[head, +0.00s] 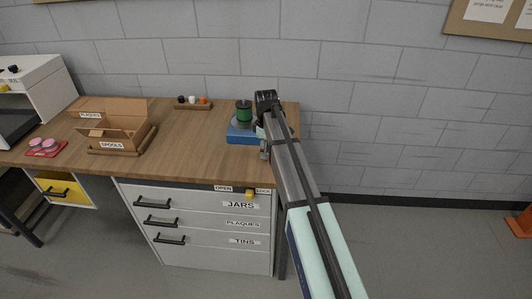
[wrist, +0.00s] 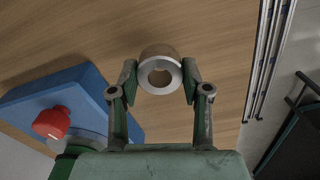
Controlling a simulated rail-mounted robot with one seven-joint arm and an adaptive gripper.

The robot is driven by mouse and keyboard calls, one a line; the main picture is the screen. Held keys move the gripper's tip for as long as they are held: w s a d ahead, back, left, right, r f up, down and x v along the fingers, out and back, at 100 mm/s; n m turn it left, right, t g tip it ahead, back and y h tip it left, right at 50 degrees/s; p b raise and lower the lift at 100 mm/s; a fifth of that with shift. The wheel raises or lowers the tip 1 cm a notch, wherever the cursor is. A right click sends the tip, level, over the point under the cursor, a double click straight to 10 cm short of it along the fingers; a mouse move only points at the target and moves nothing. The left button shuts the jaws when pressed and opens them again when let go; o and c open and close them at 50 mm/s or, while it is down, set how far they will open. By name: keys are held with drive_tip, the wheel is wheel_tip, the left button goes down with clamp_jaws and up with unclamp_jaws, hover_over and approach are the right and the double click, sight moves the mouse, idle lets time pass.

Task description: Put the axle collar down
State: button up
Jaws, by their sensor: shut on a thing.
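The axle collar (wrist: 160,72) is a short grey metal ring with a round hole, seen in the wrist view. My gripper (wrist: 160,82) is shut on it, one finger on each side. The wooden tabletop (wrist: 200,30) lies beyond the collar; I cannot tell whether they touch. In the head view my gripper (head: 264,148) is over the right end of the workbench (head: 190,140), just right of a blue device. The collar cannot be made out there.
The blue device (head: 237,139) carries a green spool (head: 244,111); its red button (wrist: 51,122) shows in the wrist view. A cardboard box (head: 112,130), a small rack (head: 192,104) and pink discs on a red tray (head: 46,148) stand further left. Bare tabletop lies between box and device.

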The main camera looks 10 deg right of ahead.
drive_tip(key=shift+f, duration=1.1)
drive_tip(key=shift+f, duration=0.1)
drive_tip(key=o, duration=1.2)
drive_tip(key=shift+c, duration=0.2)
wheel_tip(320, 180, up, 12)
drive_tip(key=b, duration=0.2)
drive_tip(key=shift+b, duration=0.3)
